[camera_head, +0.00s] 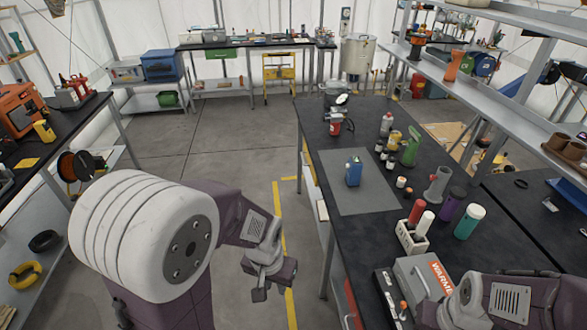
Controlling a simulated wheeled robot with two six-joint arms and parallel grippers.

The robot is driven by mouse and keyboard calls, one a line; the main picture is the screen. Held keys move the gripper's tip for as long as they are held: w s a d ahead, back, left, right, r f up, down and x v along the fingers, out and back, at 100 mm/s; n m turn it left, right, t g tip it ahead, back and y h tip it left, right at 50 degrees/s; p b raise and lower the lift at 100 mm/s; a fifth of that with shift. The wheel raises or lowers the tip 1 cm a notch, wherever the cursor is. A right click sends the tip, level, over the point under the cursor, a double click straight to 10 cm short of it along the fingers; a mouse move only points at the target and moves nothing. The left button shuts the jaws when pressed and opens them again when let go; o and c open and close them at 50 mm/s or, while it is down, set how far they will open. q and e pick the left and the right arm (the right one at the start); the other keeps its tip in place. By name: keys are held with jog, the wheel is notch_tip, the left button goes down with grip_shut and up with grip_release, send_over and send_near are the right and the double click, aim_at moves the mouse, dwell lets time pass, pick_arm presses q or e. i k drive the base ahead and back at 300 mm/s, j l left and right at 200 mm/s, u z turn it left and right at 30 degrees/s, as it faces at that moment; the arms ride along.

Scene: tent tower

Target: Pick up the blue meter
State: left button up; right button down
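The blue meter (353,172) stands on a grey mat (372,203) on the black workbench right of centre. My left gripper (270,285) is over the floor, left of the bench and below the meter in the picture. It is apart from the meter, and its fingers look spread with nothing between them. My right arm comes in at the bottom right over the near end of the bench. Its gripper end (436,316) is partly cut off by the lower edge, so its fingers cannot be made out.
Several small bottles, a green bottle (411,147) and a red-capped bottle (387,124) stand behind and right of the mat. A white holder (411,238), a teal cylinder (469,222) and a grey box (420,275) are nearer. Metal shelving (470,90) rises at right. The mat around the meter is clear.

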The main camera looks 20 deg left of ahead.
aim_at(353, 174)
jog(key=u, duration=0.2)
jog(key=i+j+z, duration=0.25)
jog(key=i+j, duration=0.45)
jog(key=i, duration=0.15)
jog(key=i+j+z, duration=0.25)
jog(key=i+j, duration=0.55)
